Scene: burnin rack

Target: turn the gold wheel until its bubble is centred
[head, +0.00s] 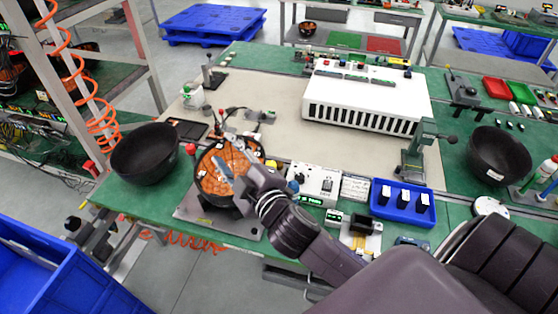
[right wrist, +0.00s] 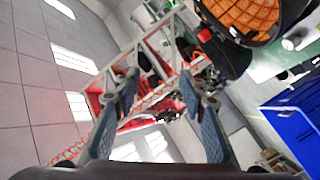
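I cannot make out with certainty a gold wheel or its bubble in either view. The nearest match in colour is a round black-rimmed fixture with an orange-gold segmented face (head: 212,182), on a grey plate (head: 190,212) at the table's front left. Its orange face also shows at the top right of the right wrist view (right wrist: 250,12). My right gripper (head: 232,163) is over this fixture in the head view and hides part of it; contact cannot be told. In the right wrist view its fingers (right wrist: 160,92) are apart with nothing between them. My left gripper is not in view.
A black bowl (head: 143,155) stands left of the fixture, with a red knob (head: 190,149) between. A white slotted box (head: 368,98) stands behind. A control box (head: 316,185) and a blue tray (head: 402,208) are to the right. Blue crates (head: 60,275) stand on the floor at left.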

